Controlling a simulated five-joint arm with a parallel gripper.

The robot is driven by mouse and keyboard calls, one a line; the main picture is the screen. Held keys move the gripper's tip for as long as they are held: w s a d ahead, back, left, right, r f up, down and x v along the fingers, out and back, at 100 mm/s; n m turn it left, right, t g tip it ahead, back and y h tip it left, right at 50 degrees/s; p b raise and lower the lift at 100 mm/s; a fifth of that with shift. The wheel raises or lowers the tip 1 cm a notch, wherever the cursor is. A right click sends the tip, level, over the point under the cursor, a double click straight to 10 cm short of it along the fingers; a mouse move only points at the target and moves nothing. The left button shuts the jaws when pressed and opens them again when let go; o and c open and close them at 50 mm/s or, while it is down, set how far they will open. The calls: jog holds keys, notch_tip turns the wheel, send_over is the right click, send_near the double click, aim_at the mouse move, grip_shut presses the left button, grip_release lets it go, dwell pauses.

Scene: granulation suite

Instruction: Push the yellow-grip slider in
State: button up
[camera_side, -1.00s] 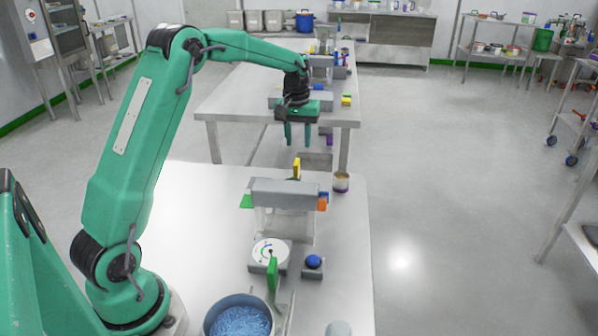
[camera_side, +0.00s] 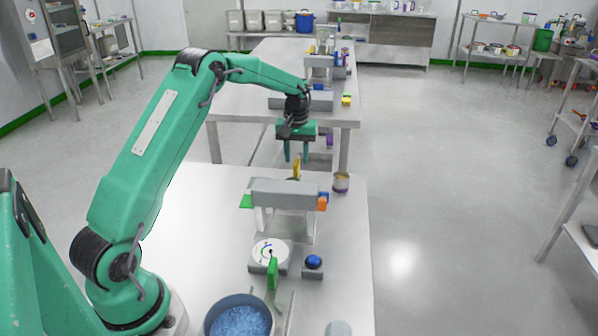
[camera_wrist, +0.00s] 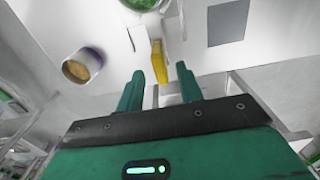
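The yellow grip (camera_side: 296,171) stands upright just behind the grey crossbar of a stand on the near table. In the wrist view the yellow grip (camera_wrist: 159,62) shows just beyond the gap between my fingertips. My gripper (camera_side: 296,160) points down, its two green fingers apart and empty, above and close to the grip. In the wrist view my gripper (camera_wrist: 160,70) is also open. I cannot tell whether the fingers touch the grip. The rest of the slider is hidden by the crossbar in the side view.
A cup (camera_side: 341,182) stands at the right table edge. A dial (camera_side: 269,253), blue button (camera_side: 314,261), green handle (camera_side: 272,273) and pot (camera_side: 240,318) are nearer.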

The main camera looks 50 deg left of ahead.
aim_at(296, 162)
jog(key=shift+f, duration=2.6)
jog(key=shift+c, duration=0.5)
grip_shut()
